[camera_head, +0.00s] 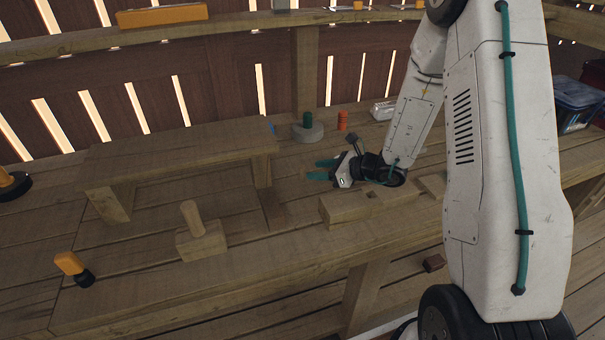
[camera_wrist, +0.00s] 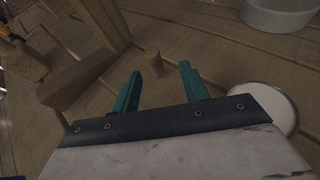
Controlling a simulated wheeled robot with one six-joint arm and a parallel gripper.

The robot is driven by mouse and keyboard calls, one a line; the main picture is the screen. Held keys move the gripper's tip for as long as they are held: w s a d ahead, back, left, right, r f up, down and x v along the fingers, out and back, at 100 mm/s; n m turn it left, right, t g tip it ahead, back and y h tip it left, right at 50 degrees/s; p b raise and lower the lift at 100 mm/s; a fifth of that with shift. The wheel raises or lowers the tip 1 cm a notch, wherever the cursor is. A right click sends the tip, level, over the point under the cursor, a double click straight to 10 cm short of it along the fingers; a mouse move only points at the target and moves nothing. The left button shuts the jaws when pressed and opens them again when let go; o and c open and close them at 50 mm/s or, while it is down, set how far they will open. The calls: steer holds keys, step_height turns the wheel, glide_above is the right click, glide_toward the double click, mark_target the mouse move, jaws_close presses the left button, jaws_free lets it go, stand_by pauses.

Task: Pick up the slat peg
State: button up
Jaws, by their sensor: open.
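A short, round wooden peg (camera_wrist: 153,65) stands upright on the planks in the wrist view, beyond and between my fingertips, with a visible gap to each. It appears to be the slat peg, but I cannot pick it out in the head view. My gripper (camera_head: 319,170) is open with teal fingers pointing left, low over the workbench; it also shows in the wrist view (camera_wrist: 160,74) with nothing between its fingers. Another wooden peg (camera_head: 191,217) stands tilted in a wooden block (camera_head: 202,242) at the front left.
A raised wooden shelf (camera_head: 180,150) stands left of my gripper. Behind are a green peg (camera_head: 307,119) on a round grey base (camera_head: 307,134) and an orange cylinder (camera_head: 343,121). A long wooden block (camera_head: 350,206) lies below my wrist.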

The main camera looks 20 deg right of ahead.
mark_target(297, 178)
steer(key=x, duration=0.6)
steer(key=shift+s+a, duration=0.1)
steer(key=shift+a, duration=0.4)
steer(key=shift+w+a+f, duration=0.15)
steer(key=shift+w+a, duration=0.2)
steer(key=shift+w, duration=0.05)
jaws_close()
